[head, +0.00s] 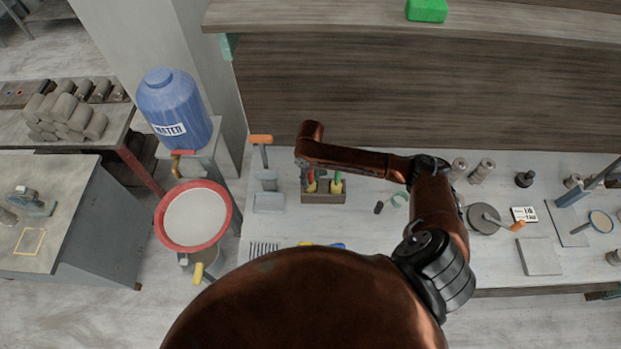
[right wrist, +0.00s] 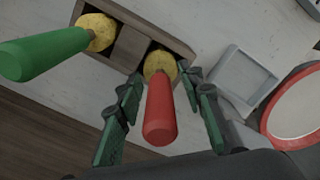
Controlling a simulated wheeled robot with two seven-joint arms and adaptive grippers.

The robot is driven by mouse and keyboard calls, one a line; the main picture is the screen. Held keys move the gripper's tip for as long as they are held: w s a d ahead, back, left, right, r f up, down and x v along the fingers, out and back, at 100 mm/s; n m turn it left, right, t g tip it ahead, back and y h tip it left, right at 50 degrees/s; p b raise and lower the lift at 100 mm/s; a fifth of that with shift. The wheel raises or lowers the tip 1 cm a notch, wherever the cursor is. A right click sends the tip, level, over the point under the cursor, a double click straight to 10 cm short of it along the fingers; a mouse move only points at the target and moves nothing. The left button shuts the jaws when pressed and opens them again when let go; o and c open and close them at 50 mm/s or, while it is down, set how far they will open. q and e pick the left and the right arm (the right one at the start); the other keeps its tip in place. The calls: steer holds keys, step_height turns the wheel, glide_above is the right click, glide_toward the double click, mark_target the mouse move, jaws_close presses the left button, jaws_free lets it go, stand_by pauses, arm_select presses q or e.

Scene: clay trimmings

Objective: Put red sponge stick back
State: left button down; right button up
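The red sponge stick (right wrist: 160,110) has a red handle and a round yellow sponge head. It stands handle-up with its head in one compartment of the wooden holder (right wrist: 130,46). My right gripper (right wrist: 163,77) has its fingers on either side of the stick, with gaps between pads and handle, so it is open. A green sponge stick (right wrist: 45,53) stands in the other compartment. In the head view, the holder (head: 323,198) is on the worktable, and the red stick (head: 311,176) is partly hidden below my right wrist. My left gripper is not in view.
A grey tray (head: 268,203) and an orange-handled tool (head: 260,141) are left of the holder. A red-rimmed basin (head: 193,214) and blue water tank (head: 172,108) stand farther left. A turntable (head: 483,219) and small tools lie on the right.

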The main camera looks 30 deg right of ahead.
step_height(320, 180, up, 12)
steer(key=shift+r+b, duration=0.15)
steer(key=shift+b, duration=0.45)
steer(key=shift+a, duration=0.15)
